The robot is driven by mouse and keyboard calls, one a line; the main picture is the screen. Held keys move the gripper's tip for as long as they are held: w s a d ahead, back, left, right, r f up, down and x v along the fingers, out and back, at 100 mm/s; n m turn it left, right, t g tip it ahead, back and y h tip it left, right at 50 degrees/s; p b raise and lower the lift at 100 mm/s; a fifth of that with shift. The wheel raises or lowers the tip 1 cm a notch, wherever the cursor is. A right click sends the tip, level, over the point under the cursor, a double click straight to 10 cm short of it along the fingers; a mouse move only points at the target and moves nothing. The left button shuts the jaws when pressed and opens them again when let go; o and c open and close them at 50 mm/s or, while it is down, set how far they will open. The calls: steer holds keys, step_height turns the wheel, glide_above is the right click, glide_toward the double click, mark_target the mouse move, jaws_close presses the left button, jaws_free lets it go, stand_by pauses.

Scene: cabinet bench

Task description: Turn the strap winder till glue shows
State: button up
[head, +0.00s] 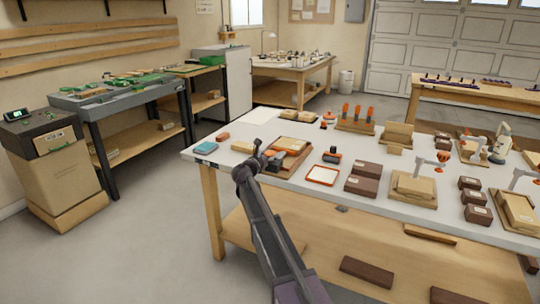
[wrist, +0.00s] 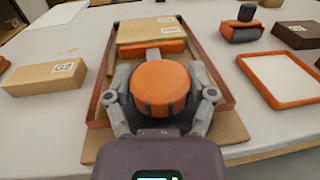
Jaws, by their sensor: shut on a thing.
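The strap winder (wrist: 160,88) is an orange round knob on a grey stem, in the middle of the wrist view. My gripper (wrist: 163,93) is shut on it, one grey finger on each side. Beyond it, a reddish-brown strap frame (wrist: 219,90) runs around a light wooden block (wrist: 150,30) with a white label, on a tan board (wrist: 228,126). No glue can be made out; the gripper and knob hide part of the near side. In the head view, my gripper (head: 260,160) is at the worktable's left part, and the winder is too small to tell.
A labelled wooden block (wrist: 43,78) lies to the left.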

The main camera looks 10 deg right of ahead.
steer(key=o, duration=1.1)
steer(key=shift+w, duration=0.15)
steer(key=shift+s+a, duration=0.15)
steer(key=shift+s, duration=0.05)
steer(key=v, duration=1.1)
steer(key=shift+s+a, duration=0.2)
steer(key=shift+a, duration=0.05)
